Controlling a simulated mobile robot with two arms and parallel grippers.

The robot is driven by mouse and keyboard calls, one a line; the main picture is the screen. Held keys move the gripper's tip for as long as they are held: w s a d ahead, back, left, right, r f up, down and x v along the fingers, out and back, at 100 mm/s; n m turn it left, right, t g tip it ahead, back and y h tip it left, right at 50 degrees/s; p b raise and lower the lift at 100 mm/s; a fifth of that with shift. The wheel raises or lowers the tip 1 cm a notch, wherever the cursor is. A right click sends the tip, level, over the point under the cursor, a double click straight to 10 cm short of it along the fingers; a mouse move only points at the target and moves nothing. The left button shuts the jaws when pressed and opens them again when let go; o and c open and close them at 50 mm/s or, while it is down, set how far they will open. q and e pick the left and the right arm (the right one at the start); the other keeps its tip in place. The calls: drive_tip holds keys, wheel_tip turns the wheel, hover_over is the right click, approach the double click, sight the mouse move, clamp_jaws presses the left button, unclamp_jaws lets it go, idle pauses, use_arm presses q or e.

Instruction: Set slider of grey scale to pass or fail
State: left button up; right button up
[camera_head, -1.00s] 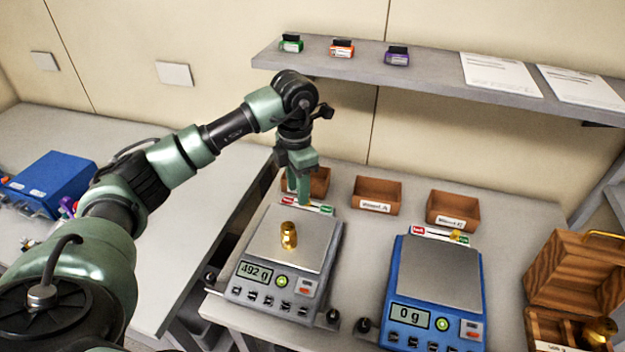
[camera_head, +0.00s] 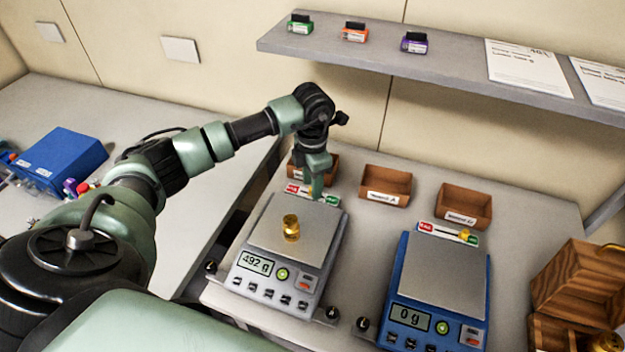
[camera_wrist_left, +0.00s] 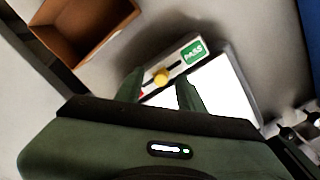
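The grey scale (camera_head: 262,290) shows 492 g, with a brass weight (camera_head: 291,228) on its plate. Its slider strip (camera_wrist_left: 178,66) lies along the far edge, with a green PASS label (camera_wrist_left: 194,51) at one end and a partly hidden red label (camera_head: 291,189) at the other. The yellow slider knob (camera_wrist_left: 161,77) sits around the middle of the dark slot, with slot visible between it and PASS. My left gripper (camera_head: 315,192) is low over the strip. In the left wrist view its fingers (camera_wrist_left: 161,88) are apart, the knob showing between their tips. My right gripper is out of view.
A blue scale (camera_head: 443,280) reading 0 g stands to the right, its yellow knob (camera_head: 464,234) towards the green end. Open brown boxes (camera_head: 386,186) stand behind the scales. A wooden case (camera_head: 580,285) is at right. A shelf (camera_head: 450,75) runs above.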

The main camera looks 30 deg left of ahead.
use_arm(q)
drive_tip(key=shift+s, duration=0.15)
drive_tip(key=shift+c, duration=0.6)
clamp_jaws()
idle(0.8)
